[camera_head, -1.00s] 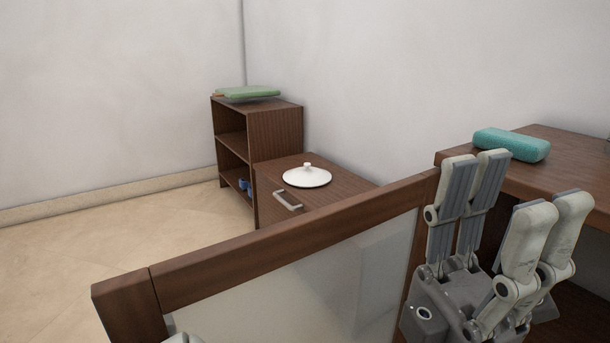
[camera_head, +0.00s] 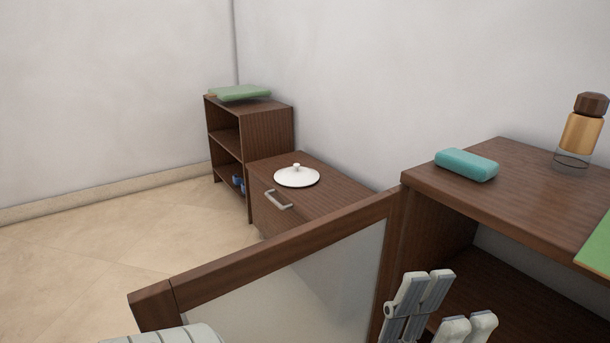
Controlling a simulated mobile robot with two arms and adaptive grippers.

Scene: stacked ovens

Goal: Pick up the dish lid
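The dish lid (camera_head: 297,177) is white and round with a small knob on top. It lies on top of a low brown cabinet (camera_head: 335,192) in the middle of the view.
An open wood-framed glass door (camera_head: 290,265) stands between me and the low cabinet. A shelf unit (camera_head: 265,132) with a green item (camera_head: 240,93) is behind. At right, a wooden counter (camera_head: 520,205) holds a teal block (camera_head: 467,165) and a bottle (camera_head: 580,135). Floor at left is clear.

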